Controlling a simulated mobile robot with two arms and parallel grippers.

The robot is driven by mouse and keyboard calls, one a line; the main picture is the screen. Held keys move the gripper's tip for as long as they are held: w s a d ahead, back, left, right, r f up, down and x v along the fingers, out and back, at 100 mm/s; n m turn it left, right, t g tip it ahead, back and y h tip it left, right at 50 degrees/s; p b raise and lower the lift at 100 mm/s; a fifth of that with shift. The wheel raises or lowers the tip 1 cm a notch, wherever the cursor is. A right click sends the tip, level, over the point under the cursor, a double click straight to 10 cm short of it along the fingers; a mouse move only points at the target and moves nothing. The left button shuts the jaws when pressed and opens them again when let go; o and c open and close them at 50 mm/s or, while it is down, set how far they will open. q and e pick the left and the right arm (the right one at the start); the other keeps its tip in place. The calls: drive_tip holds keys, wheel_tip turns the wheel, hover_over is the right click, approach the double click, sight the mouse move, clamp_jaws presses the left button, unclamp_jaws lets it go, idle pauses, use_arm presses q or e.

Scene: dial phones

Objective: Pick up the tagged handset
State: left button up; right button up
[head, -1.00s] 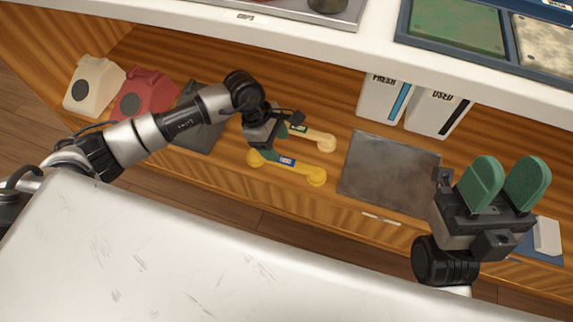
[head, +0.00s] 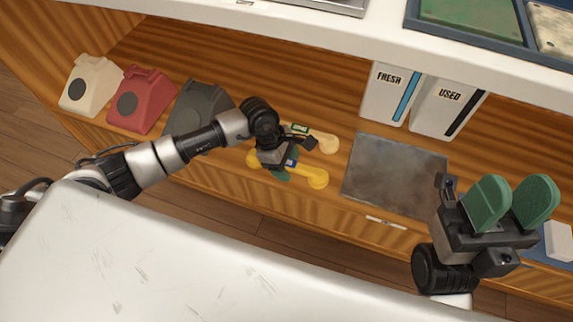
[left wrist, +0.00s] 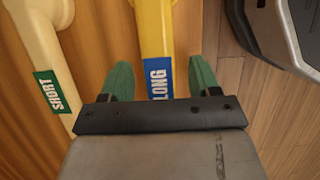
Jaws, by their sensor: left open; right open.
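A yellow handset (head: 316,180) with a blue label reading LONG lies on the wooden shelf; its labelled grip also shows in the left wrist view (left wrist: 157,35). A cream handset (head: 326,144) with a green label reading SHORT lies beside it, and on the left in the left wrist view (left wrist: 40,35). My left gripper (head: 286,166) is over the yellow handset and hides part of it. In the left wrist view its open green fingers (left wrist: 162,78) are either side of the yellow grip, with gaps showing. My right gripper (head: 516,192) is open and empty at the right.
White, red and dark grey phones (head: 143,100) stand left on the shelf. A grey mat (head: 395,170) lies right of the handsets. White bins marked FRESH (head: 385,98) and USED (head: 440,108) stand behind it. A white upper counter (head: 300,20) overhangs the back.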

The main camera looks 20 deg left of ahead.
use_arm(q)
drive_tip(key=shift+f, duration=0.25)
idle(0.4)
clamp_jaws()
